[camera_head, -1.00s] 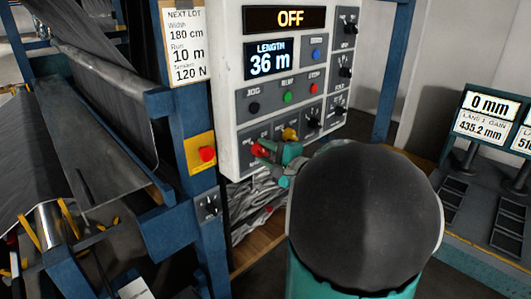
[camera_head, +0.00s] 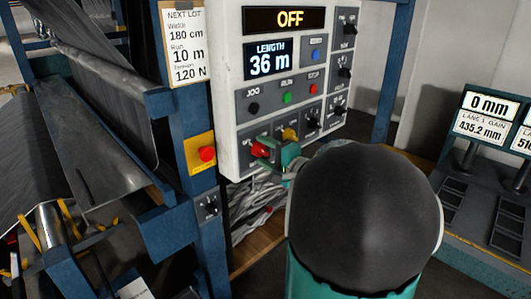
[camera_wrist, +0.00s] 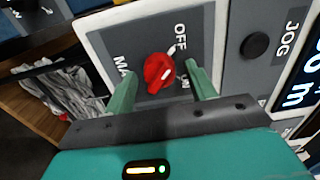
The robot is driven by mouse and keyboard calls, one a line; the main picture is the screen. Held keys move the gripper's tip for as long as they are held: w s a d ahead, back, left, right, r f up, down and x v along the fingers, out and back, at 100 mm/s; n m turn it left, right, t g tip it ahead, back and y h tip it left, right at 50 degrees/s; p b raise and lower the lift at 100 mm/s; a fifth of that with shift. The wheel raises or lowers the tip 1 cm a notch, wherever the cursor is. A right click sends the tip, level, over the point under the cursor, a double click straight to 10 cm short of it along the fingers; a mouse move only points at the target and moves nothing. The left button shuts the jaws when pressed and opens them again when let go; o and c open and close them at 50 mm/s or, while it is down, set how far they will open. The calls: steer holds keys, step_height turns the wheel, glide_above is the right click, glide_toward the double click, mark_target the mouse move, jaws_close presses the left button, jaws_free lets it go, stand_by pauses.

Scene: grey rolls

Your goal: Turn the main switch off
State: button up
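The main switch is a red knob (camera_wrist: 158,72) on a grey plate with OFF, ON and partly hidden MA... lettering; it also shows at the panel's lower left in the head view (camera_head: 260,150). A white line on the knob's face is tilted, and a white mark lies beside the knob near OFF. My gripper (camera_wrist: 160,88) is open, its teal fingers apart on either side of the knob. I cannot tell whether either finger touches it. In the head view my gripper (camera_head: 276,151) is partly hidden by my arm. The top display (camera_head: 290,19) reads OFF.
The white control panel (camera_head: 229,100) holds other knobs and coloured buttons, with a yellow knob (camera_head: 290,134) close to my gripper. A red button on a yellow plate (camera_head: 206,153) sits on the blue post to the left.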

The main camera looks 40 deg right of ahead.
steer(key=shift+s, duration=0.1)
steer(key=s, duration=1.3)
steer(key=shift+s+d, duration=0.2)
steer(key=shift+s, duration=0.05)
steer(key=w+a+f+n+g+y, duration=0.1)
steer(key=w+a+n+g+y, duration=0.15)
steer(key=a, duration=0.65)
steer(key=w+a+f+n+g+y, duration=0.2)
steer(key=a+n+g+y, duration=0.2)
steer(key=a, duration=0.4)
steer(key=s+a+f+n+g+h, duration=0.1)
steer(key=s+a+n+g+h, duration=0.2)
steer(key=a+n, duration=0.2)
steer(key=s+a+f+n+g+h, duration=0.2)
steer(key=a+n, duration=0.4)
steer(key=a, duration=0.4)
steer(key=shift+s+g+h, duration=0.45)
steer(key=shift+s+h, duration=0.6)
steer(key=shift+s, duration=0.1)
